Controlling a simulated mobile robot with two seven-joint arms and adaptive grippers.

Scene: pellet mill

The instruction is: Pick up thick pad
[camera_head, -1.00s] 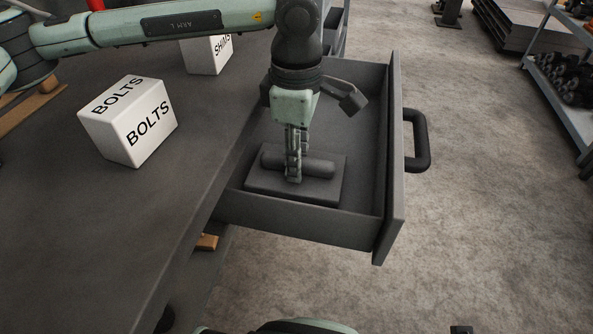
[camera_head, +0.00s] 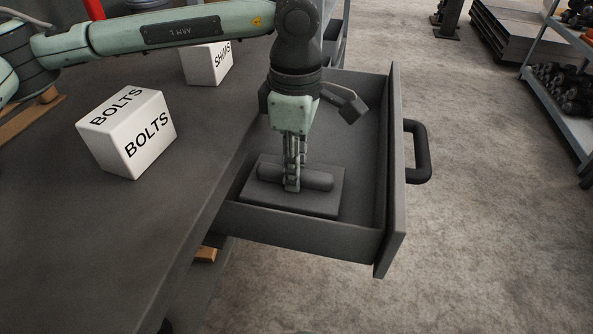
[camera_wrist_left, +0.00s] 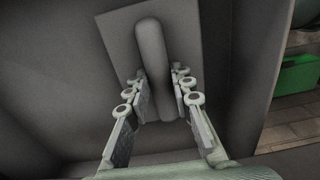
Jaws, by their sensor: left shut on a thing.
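The thick pad (camera_head: 315,203) is a dark grey flat block with a rounded bar handle (camera_head: 318,181) along its top. It is inside the open drawer, near the drawer's near wall; I cannot tell whether it is clear of the drawer floor. My left gripper (camera_head: 292,187) points down from above and is shut on the handle, around its middle. In the left wrist view the pad (camera_wrist_left: 122,38) shows beneath the handle (camera_wrist_left: 152,55), with one finger of the left gripper (camera_wrist_left: 160,98) on each side. My right gripper is not in view.
The open drawer (camera_head: 385,190) has raised walls and a black pull (camera_head: 423,150) on its right. The dark bench top (camera_head: 120,235) is at left, with a BOLTS box (camera_head: 130,140) and a SHIMS box (camera_head: 208,66). Floor right of the drawer is clear; a shelf (camera_head: 560,120) stands far right.

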